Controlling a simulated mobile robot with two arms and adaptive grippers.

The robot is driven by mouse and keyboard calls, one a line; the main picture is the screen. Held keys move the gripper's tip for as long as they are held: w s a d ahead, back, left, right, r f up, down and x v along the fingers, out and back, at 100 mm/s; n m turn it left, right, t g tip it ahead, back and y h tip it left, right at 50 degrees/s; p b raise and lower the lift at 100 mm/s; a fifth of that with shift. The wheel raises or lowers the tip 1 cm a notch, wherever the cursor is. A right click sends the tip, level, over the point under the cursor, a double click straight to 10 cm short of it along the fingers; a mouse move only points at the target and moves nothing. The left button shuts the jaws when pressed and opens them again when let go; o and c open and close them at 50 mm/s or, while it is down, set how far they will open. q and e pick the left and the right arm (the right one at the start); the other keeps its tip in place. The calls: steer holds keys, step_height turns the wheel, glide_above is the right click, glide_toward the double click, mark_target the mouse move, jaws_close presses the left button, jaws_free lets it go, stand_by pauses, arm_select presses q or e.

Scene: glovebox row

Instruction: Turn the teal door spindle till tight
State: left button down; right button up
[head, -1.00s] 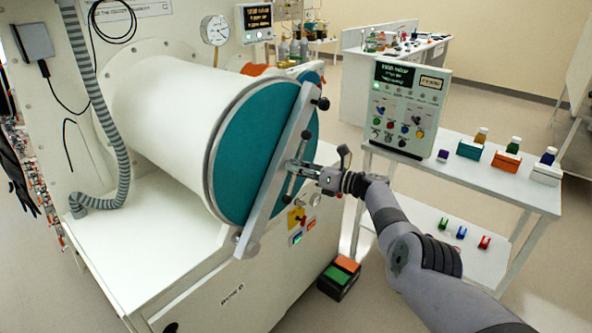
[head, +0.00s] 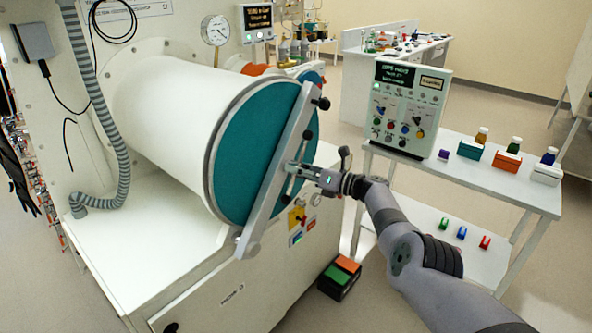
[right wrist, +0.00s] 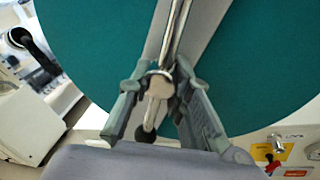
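The round teal door (head: 248,150) closes the end of the white cylinder, with a grey clamp bar (head: 262,215) slanting across its face. The spindle's silver bar (right wrist: 176,35) runs along the clamp bar in the right wrist view; its middle is partly hidden by my fingers. My right gripper (head: 293,168) is at the middle of the clamp bar. In the right wrist view its two fingers (right wrist: 160,82) lie close on either side of the spindle and look shut on it. My left gripper is not in view.
A control panel (head: 410,108) stands on a white side table (head: 490,185) at right, with small bottles and blocks. A green and orange foot pedal (head: 340,277) is on the floor. Yellow and red switches (head: 298,218) sit below the door. A ribbed hose (head: 100,110) hangs at left.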

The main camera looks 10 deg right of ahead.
steer(key=shift+d, duration=0.15)
steer(key=v, duration=1.1)
steer(key=shift+s+d, duration=0.3)
stand_by(0.4)
